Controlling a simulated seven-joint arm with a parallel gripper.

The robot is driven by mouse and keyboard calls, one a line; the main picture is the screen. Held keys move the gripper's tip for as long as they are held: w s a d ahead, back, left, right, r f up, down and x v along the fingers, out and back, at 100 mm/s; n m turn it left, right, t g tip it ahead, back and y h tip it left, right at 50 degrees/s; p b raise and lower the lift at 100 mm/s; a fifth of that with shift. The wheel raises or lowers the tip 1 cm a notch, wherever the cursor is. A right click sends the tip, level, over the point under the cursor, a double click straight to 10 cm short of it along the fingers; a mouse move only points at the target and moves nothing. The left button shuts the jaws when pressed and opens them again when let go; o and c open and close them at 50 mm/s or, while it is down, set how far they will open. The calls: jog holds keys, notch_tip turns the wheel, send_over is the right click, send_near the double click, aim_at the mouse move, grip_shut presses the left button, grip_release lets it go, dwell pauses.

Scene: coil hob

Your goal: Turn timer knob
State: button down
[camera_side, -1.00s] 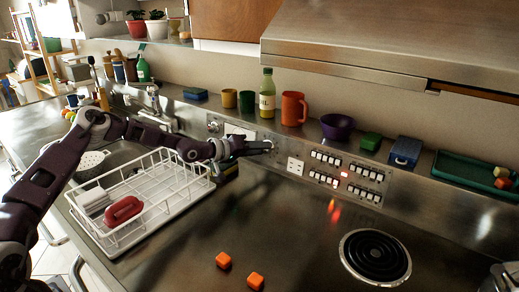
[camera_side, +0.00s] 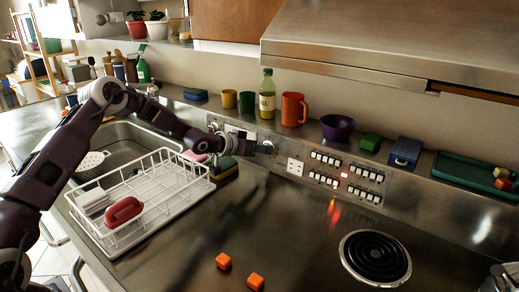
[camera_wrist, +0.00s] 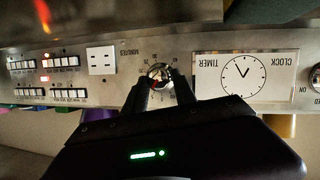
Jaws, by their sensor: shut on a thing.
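The timer knob (camera_wrist: 159,74) is a small round metal knob on the steel back panel, between the clock plate and the socket, with minute marks around it. My gripper (camera_wrist: 160,88) reaches it, and its two dark fingers are shut on the knob in the wrist view. In the side view, my gripper (camera_side: 262,148) meets the panel left of the white socket and mostly hides the knob. The clock timer plate (camera_wrist: 243,77) has a white dial and appears upside down in the wrist view.
Rows of white switches (camera_side: 324,158) and a red light lie right of the socket (camera_side: 295,167). A coil burner (camera_side: 375,257) and orange cubes (camera_side: 223,261) are on the hob. A white dish rack (camera_side: 140,228) stands under my arm. Mugs and a bottle (camera_side: 267,95) line the ledge above.

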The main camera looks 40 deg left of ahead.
jog(key=shift+d+r+m+y, duration=0.1)
jog(key=shift+d+m+y, duration=0.2)
jog(key=shift+m, duration=0.4)
jog(key=shift+d+m+y, duration=0.1)
jog(key=shift+m+y, duration=0.3)
jog(key=shift+m, duration=0.3)
jog(key=shift+a, duration=0.1)
jog(key=c, duration=1)
grip_release()
jog(key=shift+a, duration=0.1)
jog(key=v, duration=0.7)
